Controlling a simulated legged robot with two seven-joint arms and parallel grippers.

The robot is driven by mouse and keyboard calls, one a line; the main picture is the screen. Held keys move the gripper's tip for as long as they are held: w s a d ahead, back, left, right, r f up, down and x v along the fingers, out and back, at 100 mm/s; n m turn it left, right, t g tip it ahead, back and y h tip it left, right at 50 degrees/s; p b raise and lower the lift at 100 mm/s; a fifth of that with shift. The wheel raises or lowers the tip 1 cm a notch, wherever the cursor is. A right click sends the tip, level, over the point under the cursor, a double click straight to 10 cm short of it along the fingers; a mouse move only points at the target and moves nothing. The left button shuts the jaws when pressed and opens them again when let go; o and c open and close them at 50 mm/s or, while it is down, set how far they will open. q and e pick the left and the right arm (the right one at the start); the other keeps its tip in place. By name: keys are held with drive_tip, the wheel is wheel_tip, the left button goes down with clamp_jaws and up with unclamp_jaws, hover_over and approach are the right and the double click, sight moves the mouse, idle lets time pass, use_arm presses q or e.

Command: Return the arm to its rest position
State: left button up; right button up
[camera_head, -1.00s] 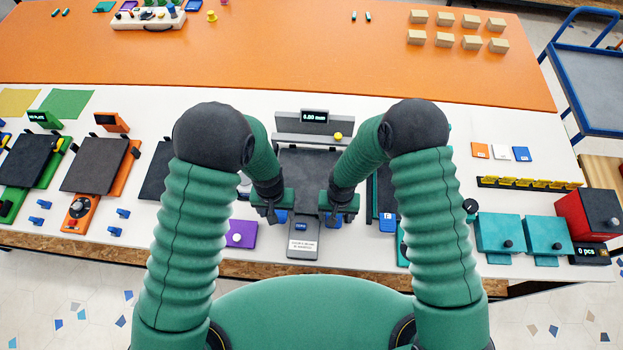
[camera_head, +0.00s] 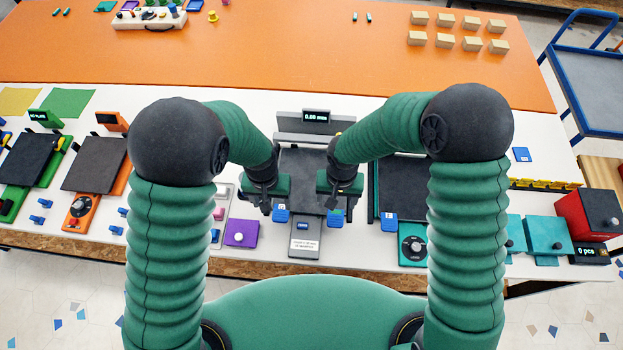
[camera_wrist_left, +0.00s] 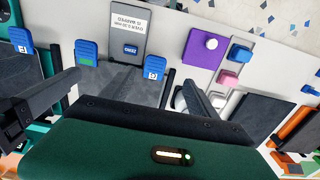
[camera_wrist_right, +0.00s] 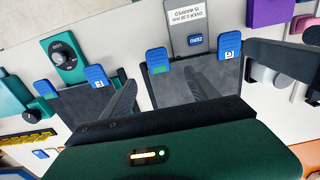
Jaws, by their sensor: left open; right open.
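My left gripper (camera_head: 262,206) is open and empty, pointing down over the left side of the grey middle station (camera_head: 304,238) with its dark plate (camera_head: 303,170). My right gripper (camera_head: 338,208) is open and empty over the right side of the same station. The two grippers are apart, side by side. In the left wrist view my left gripper's jaws (camera_wrist_left: 163,85) hold nothing. In the right wrist view my right gripper's jaws (camera_wrist_right: 162,88) hold nothing. My forearms hide parts of the neighbouring stations.
A purple block with a white knob (camera_head: 240,233) lies left of the station. A teal station (camera_head: 412,247) with blue tabs stands right of it. A display reading 0.00 mm (camera_head: 316,116) stands behind. Teal boxes (camera_head: 549,236) and a red box (camera_head: 590,215) are far right.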

use_arm(q)
drive_tip(key=shift+w+a+f, duration=0.1)
drive_tip(key=shift+a, duration=0.2)
use_arm(e)
drive_tip(key=shift+a+r, duration=0.2)
drive_tip(key=shift+a, duration=0.1)
use_arm(q)
drive_tip(key=shift+d, duration=0.1)
use_arm(e)
drive_tip(key=shift+w+d, duration=0.1)
use_arm(q)
drive_tip(key=s+a+r+t+b, duration=0.1)
drive_tip(key=s+a+r+b, duration=0.1)
drive_tip(key=s+a+b, duration=0.1)
drive_tip(key=s+a+r+n+t+b, duration=0.1)
drive_tip(key=s+a+r+b, duration=0.2)
drive_tip(key=a, duration=0.4)
drive_tip(key=shift+s+r+t+b, duration=0.25)
drive_tip(key=shift+s+t+b, duration=0.05)
drive_tip(key=shift+s, duration=0.6)
use_arm(e)
drive_tip(key=s+d+r+t, duration=0.1)
drive_tip(key=s+d+r, duration=0.1)
drive_tip(key=s+d, duration=0.2)
drive_tip(key=s+d+r+n+t, duration=0.1)
drive_tip(key=s+d+r, duration=0.2)
drive_tip(key=d, duration=0.4)
drive_tip(key=shift+s+d+r+t, duration=0.15)
drive_tip(key=shift+s+d+t, duration=0.15)
drive_tip(key=shift+s+d, duration=0.1)
